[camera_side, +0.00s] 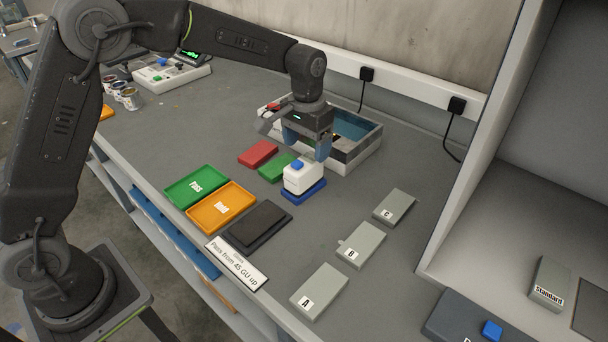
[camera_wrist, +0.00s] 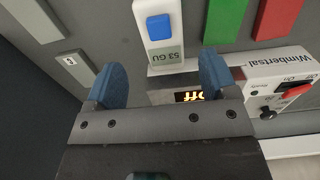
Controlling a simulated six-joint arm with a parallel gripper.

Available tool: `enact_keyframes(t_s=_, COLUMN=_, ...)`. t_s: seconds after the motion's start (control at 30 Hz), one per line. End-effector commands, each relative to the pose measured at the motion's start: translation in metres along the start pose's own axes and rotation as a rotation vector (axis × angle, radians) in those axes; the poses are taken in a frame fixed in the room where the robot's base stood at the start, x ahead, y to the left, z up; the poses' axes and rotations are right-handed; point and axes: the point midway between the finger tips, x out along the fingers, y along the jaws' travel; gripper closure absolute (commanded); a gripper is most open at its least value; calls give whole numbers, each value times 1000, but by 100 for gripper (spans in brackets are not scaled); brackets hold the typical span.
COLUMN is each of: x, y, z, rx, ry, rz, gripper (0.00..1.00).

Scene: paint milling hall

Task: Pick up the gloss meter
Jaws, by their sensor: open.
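The gloss meter (camera_side: 303,175) is a white block with a blue button on top. It sits on a flat blue base on the bench. In the wrist view the gloss meter (camera_wrist: 160,28) reads "53 GU" at its near end. My gripper (camera_side: 307,146) is open and empty, pointing down just behind and above the meter. In the wrist view its two blue fingertips (camera_wrist: 162,72) stand apart to either side of the meter's near end. I cannot tell whether either finger touches it.
An open grey box (camera_side: 362,150) with a red switch stands behind my gripper. A green plate (camera_side: 275,167) and a red plate (camera_side: 258,153) lie left of the meter. A green "Pass" tray (camera_side: 197,187), an orange tray (camera_side: 221,208), a dark pad (camera_side: 259,225) and grey panels (camera_side: 361,245) lie nearby.

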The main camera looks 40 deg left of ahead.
Motion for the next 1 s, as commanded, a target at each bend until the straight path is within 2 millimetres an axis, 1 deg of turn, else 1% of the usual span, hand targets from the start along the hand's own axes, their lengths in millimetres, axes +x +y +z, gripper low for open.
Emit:
enact_keyframes(t_s=0.03, x=8, y=0, z=0, rx=0, ry=-3, rz=0, gripper=21)
enact_keyframes(t_s=0.1, x=14, y=0, z=0, rx=0, ry=-1, rz=0, gripper=21)
enact_keyframes(t_s=0.27, x=24, y=-1, z=0, rx=0, ry=-1, rz=0, gripper=21)
enact_keyframes(t_s=0.5, x=58, y=-4, z=-3, rx=0, ry=-2, rz=0, gripper=21)
enact_keyframes(t_s=0.6, x=67, y=-4, z=-3, rx=0, ry=-1, rz=0, gripper=21)
enact_keyframes(t_s=0.7, x=71, y=-4, z=-3, rx=0, ry=1, rz=0, gripper=21)
enact_keyframes(t_s=0.87, x=71, y=-4, z=-3, rx=0, ry=1, rz=0, gripper=21)
enact_keyframes(t_s=0.9, x=71, y=-4, z=-3, rx=0, ry=1, rz=0, gripper=22)
enact_keyframes(t_s=1.0, x=71, y=-4, z=-3, rx=0, ry=1, rz=0, gripper=32)
